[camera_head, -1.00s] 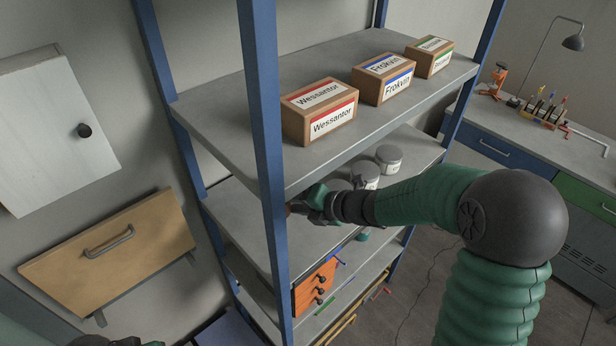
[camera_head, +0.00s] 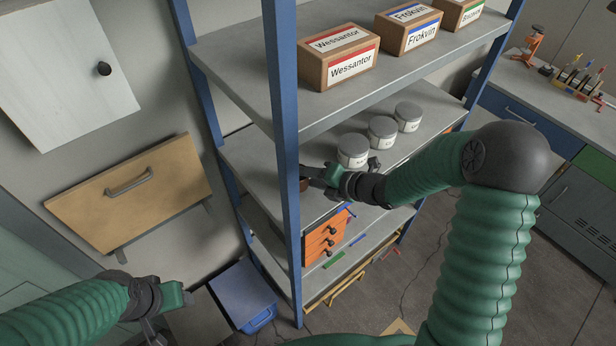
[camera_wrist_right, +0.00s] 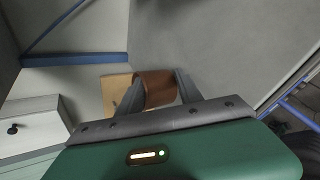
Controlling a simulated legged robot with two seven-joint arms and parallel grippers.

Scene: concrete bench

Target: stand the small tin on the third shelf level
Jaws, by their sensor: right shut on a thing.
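The small brown tin (camera_wrist_right: 153,88) is between the fingers of my right gripper (camera_wrist_right: 160,92), which is shut on it. In the head view my right gripper (camera_head: 318,178) points left at the shelf level with the jars, close to the front blue post. Only a brown sliver of the tin (camera_head: 304,185) shows there, partly hidden by the post. I cannot tell whether the tin touches the shelf (camera_head: 250,160). My left gripper (camera_head: 155,325) is low at the left, away from the shelves; its fingers are too unclear to judge.
Several grey-lidded jars, one of them a near jar (camera_head: 352,150), stand right of my right gripper. Labelled boxes such as the Wessantor box (camera_head: 338,58) sit on the shelf above. An orange drawer unit (camera_head: 325,240) stands below. A blue bin (camera_head: 245,295) is on the floor.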

